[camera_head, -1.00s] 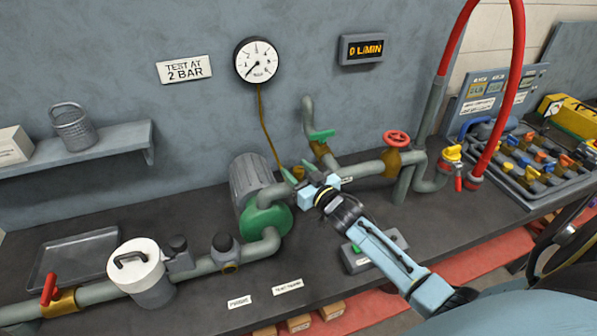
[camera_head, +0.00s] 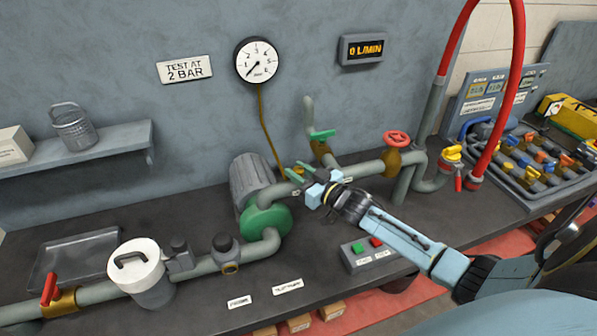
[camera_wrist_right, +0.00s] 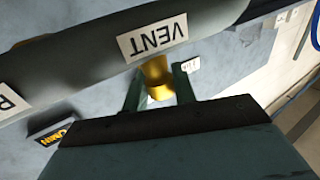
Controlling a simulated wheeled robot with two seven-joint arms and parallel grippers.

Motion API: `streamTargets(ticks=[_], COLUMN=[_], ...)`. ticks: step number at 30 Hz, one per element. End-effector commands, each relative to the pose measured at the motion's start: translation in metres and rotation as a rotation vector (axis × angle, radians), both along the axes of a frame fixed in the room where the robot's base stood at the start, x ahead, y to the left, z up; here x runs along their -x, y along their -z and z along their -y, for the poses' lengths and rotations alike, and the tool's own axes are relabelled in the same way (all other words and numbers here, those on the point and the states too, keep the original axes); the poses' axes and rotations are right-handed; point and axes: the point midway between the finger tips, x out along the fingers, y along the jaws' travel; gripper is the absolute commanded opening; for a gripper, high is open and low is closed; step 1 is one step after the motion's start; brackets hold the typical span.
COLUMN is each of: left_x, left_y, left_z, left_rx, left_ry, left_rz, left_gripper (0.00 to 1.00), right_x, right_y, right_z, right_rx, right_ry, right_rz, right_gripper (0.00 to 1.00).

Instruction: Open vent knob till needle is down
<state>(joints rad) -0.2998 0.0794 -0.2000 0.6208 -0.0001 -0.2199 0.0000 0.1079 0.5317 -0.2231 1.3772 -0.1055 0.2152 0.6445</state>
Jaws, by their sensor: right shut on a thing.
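The brass vent knob (camera_wrist_right: 158,78) sits between the two green fingers of my right gripper (camera_wrist_right: 159,82) in the right wrist view, beside a pipe with a white VENT label (camera_wrist_right: 152,37). In the head view, my right gripper (camera_head: 295,173) is at the pipe above the green pump (camera_head: 266,218), shut on the knob, which the fingers mostly hide. The round white gauge (camera_head: 257,60) hangs on the wall above. Its dark needle points down and left, near the low end of the scale. My left gripper is not in view.
A green-handled valve (camera_head: 321,135) and a red handwheel (camera_head: 397,138) stand close to my right gripper. A button box (camera_head: 368,254) with green and red buttons lies below my forearm. The flow display (camera_head: 362,48) reads 0 L/MIN. A red hose (camera_head: 519,60) arches at right.

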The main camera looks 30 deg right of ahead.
Motion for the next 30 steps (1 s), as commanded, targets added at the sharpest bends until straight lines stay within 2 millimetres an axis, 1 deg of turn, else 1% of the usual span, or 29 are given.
streamTargets(ticks=[6,15,21,30], left_x=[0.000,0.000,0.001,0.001], left_y=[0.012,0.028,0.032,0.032], left_z=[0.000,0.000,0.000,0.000], left_rx=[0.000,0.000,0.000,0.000], left_ry=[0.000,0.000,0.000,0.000], left_rz=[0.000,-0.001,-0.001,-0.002], left_gripper=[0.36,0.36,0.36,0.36], right_x=[-0.001,-0.001,0.000,0.000], right_y=[0.002,0.002,0.001,0.000], right_z=[0.002,0.002,0.000,0.000], right_rx=[0.007,0.003,0.001,0.000], right_ry=[-0.151,-0.296,-0.337,-0.344], right_rz=[0.000,0.000,0.000,0.000], right_gripper=[0.04,0.04,0.04,0.04])
